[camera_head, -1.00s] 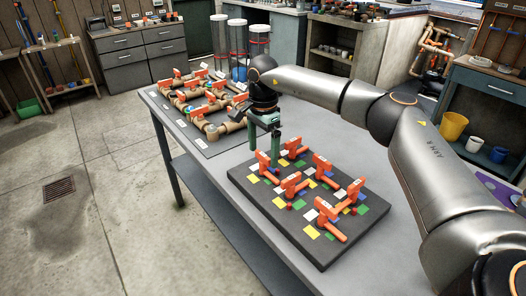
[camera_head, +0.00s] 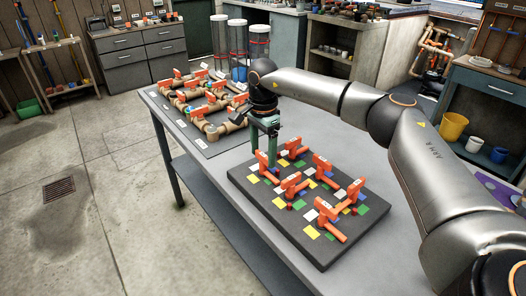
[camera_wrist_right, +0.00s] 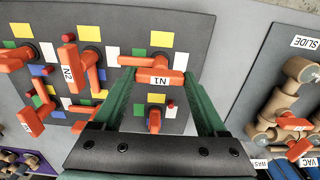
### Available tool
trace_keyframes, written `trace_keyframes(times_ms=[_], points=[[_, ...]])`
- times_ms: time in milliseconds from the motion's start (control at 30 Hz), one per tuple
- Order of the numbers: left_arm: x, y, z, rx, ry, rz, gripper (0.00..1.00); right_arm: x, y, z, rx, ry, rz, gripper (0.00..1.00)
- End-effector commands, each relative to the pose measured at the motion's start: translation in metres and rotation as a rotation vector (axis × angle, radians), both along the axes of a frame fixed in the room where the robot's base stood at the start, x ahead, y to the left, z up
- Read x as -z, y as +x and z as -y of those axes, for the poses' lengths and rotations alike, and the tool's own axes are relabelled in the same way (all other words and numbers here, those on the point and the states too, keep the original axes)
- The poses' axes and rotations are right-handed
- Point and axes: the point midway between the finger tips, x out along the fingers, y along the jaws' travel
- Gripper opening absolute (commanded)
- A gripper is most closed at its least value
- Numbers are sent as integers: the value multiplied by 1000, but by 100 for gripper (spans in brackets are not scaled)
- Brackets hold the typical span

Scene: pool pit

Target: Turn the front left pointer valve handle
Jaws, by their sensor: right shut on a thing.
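The dark board (camera_head: 320,250) carries several orange pointer handles on coloured squares. The handle labelled N1 (camera_wrist_right: 155,77) is orange and lies between the green fingers of my right gripper (camera_wrist_right: 158,88) in the wrist view. In the head view the same gripper (camera_head: 265,150) points down at the board's far left corner, at the orange handle (camera_head: 264,162) there. The gripper is shut on this handle and partly hides it. The N2 handle (camera_wrist_right: 69,64) stands beside it, apart from the fingers. My left gripper is in neither view.
Neighbouring orange handles (camera_head: 295,147) stand close to the right gripper. A second board with tan pipes and orange handles (camera_head: 205,97) lies farther along the grey table (camera_head: 228,157). Clear tubes (camera_head: 237,50) stand behind it. The concrete floor at left is open.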

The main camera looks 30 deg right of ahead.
Motion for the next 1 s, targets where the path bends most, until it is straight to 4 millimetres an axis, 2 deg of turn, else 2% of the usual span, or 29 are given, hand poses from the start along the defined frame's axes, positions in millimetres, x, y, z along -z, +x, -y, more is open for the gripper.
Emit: trace_keyframes(times_ms=[100,467,1000], points=[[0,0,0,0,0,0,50,0,0,0,0,0,-2,19],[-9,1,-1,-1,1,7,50,-1,-1,0,73,0,-4,19],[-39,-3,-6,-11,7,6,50,-3,-1,-1,527,1,-5,19]])
